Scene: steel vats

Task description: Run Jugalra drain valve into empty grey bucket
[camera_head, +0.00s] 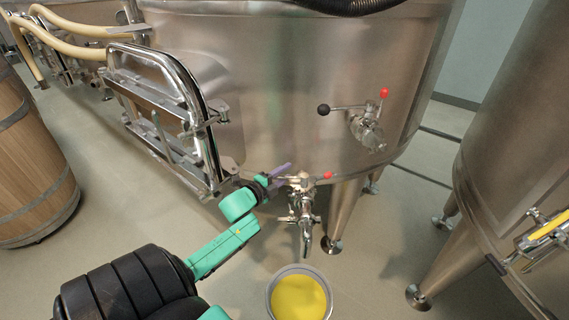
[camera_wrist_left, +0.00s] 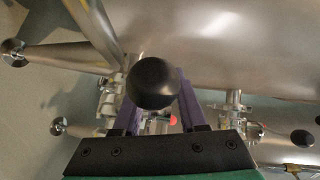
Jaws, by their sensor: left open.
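The low drain valve (camera_head: 303,205) is on the front of the middle steel vat, its spout pointing down. A red tip (camera_head: 327,175) shows on its right side. No name is readable on the vat. A grey bucket (camera_head: 270,294) stands on the floor beneath the spout, with yellow filling its inside. My left gripper (camera_head: 276,178) is at the valve's handle, its purple fingers open. In the left wrist view a black ball knob (camera_wrist_left: 152,82) lies between the spread fingers; whether they touch it I cannot tell. My right gripper is not in view.
A higher valve (camera_head: 367,130) with a black-knobbed lever sits up and right on the same vat. A chrome-framed hatch (camera_head: 165,115) juts out left of my gripper. A wooden barrel (camera_head: 30,160) stands far left. Another vat (camera_head: 515,150) is at right. Vat legs stand behind the bucket.

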